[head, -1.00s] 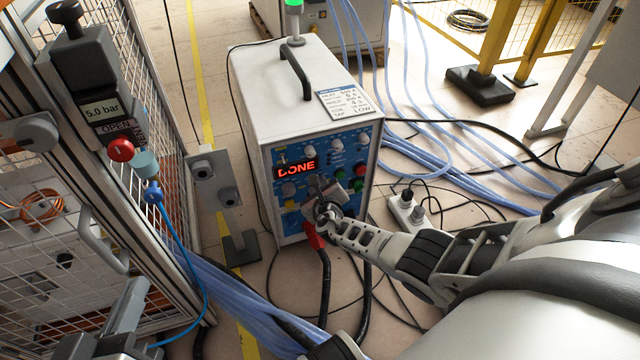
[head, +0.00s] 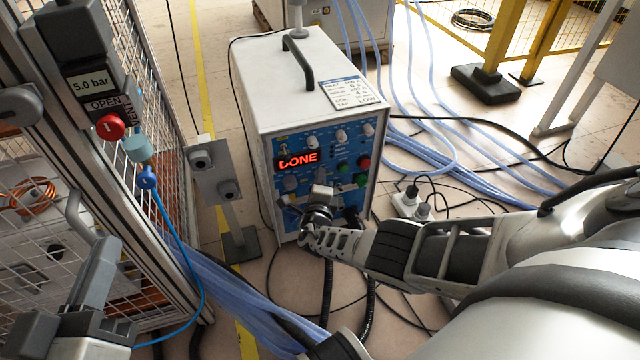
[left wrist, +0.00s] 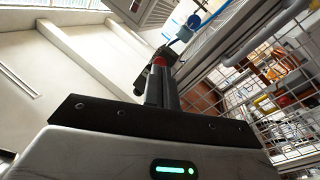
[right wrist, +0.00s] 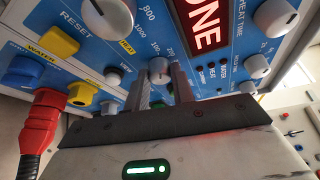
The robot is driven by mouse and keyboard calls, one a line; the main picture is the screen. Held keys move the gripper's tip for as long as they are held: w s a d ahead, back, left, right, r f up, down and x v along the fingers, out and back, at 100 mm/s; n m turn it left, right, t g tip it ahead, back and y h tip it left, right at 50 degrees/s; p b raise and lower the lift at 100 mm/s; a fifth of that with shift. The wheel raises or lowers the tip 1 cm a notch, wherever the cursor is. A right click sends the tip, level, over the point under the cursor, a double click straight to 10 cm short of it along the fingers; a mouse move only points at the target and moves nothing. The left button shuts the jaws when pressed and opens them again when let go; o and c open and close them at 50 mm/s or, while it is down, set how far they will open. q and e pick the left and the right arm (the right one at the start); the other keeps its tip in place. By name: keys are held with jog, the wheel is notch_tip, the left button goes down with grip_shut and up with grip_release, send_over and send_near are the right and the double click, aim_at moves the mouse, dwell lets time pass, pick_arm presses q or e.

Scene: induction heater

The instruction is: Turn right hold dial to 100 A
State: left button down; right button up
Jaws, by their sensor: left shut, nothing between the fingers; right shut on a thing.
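The induction heater (head: 320,110) is a white cabinet with a blue front panel. Its red display (head: 297,160) reads DONE. My right gripper (right wrist: 160,84) is shut on a small white dial (right wrist: 160,68) below the display; numbers including 100 and 200 show beside it. The fingers partly cover its scale and I cannot read its setting or name. A larger white heat dial (right wrist: 107,18) sits to its left. In the head view my right gripper (head: 321,194) covers the lower panel. My left gripper (head: 98,252) is shut and empty by the fence at left.
The mesh fence (head: 160,95) carries a 5.0 bar display and a red button (head: 110,126). A grey post (head: 216,172) stands left of the heater. Blue hoses (head: 250,305) and black cables cross the floor. A red plug (right wrist: 42,125) sits below the panel.

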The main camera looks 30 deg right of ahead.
pick_arm(q)
jog(key=shift+w+a+r+m+t, duration=0.1)
jog(key=shift+w+r+m+t, duration=0.2)
jog(key=shift+r+m+t, duration=0.15)
pick_arm(e)
jog(key=shift+f+n, duration=0.1)
jog(key=shift+n, duration=0.3)
jog(key=o, duration=1)
